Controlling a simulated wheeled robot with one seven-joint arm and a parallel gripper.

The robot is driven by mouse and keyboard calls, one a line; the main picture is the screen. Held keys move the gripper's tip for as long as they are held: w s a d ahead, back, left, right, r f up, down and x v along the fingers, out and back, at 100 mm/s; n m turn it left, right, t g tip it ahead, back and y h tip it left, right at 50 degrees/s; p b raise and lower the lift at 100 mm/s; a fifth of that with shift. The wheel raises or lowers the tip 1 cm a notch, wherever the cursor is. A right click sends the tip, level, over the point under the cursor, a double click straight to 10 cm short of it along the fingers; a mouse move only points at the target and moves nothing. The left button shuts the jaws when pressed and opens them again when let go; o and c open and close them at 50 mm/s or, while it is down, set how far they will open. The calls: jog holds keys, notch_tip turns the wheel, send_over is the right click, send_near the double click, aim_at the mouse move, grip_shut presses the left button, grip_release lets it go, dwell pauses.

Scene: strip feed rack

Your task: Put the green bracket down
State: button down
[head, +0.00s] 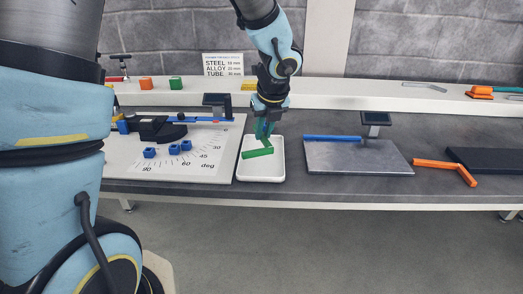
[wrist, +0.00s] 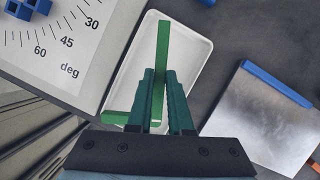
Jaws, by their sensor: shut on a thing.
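The green bracket (head: 257,152) is L-shaped. In the wrist view its long leg (wrist: 163,45) points away from me between my fingers, and its short leg shows at the lower left. My gripper (head: 265,136) has teal fingers and points down, shut on the bracket; it also shows in the wrist view (wrist: 164,80). The bracket is over the white tray (head: 261,178), within its outline in the head view. I cannot tell whether it touches the tray floor. The fingers hide part of the bracket.
Left of the tray is a white angle board (head: 210,170) with several blue blocks (head: 174,149) and a black clamp tool. To the right is a metal plate (head: 358,160) with a blue strip (head: 332,138), then an orange bracket (head: 445,166). A white shelf (head: 350,94) runs behind.

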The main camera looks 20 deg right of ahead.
aim_at(265, 139)
jog(key=shift+f+b, duration=0.4)
jog(key=shift+f, duration=1.9)
jog(key=shift+f, duration=0.15)
jog(key=c, duration=0.8)
grip_release()
jog(key=shift+c, duration=0.2)
